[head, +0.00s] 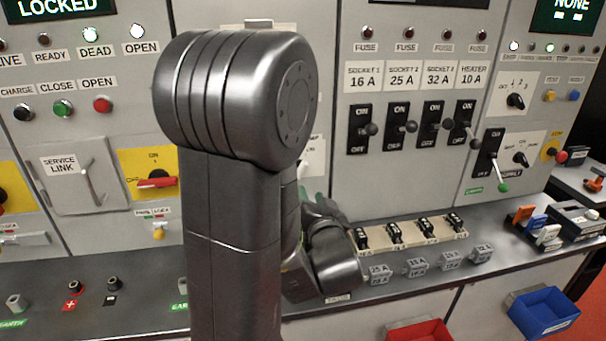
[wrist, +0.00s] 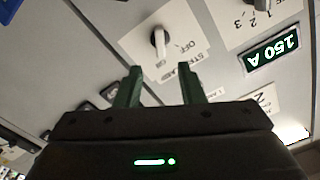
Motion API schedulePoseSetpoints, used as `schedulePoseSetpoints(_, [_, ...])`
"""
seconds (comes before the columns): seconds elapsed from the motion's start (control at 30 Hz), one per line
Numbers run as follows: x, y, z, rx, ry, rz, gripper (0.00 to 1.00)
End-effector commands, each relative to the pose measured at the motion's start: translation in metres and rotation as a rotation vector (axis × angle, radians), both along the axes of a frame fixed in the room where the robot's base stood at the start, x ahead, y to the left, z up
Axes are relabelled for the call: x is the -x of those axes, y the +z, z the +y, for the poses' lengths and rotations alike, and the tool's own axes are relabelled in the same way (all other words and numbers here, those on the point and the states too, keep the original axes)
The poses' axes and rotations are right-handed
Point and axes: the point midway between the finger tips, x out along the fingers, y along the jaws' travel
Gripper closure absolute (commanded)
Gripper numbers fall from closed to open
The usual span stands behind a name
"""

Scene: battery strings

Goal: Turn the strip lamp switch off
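The strip lamp switch (wrist: 159,41) is a small pale rotary knob on a white label plate in the wrist view. The word OFF shows right of it, and a partly covered label reading STRIP is below, tilted upside down. The knob's handle runs up and down in the picture, not toward OFF. My gripper (wrist: 160,74) is open, its two green fingers apart and empty, just short of the knob with the knob beyond the gap. In the head view my arm hides the switch and most of the gripper.
In the head view, breaker switches (head: 435,125) line the panel and a bench (head: 480,245) with grey blocks runs below. Blue (head: 543,312) and red bins stand in front.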

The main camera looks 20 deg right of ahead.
Motion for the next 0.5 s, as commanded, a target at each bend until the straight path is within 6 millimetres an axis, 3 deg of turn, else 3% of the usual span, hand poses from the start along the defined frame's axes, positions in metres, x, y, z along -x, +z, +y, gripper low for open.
schedulePoseSetpoints(0.3, [-0.063,0.002,-0.014,-0.001,0.002,0.002,0.65])
schedulePoseSetpoints(0.5, [-0.088,0.001,-0.020,0.000,0.002,0.001,0.65])
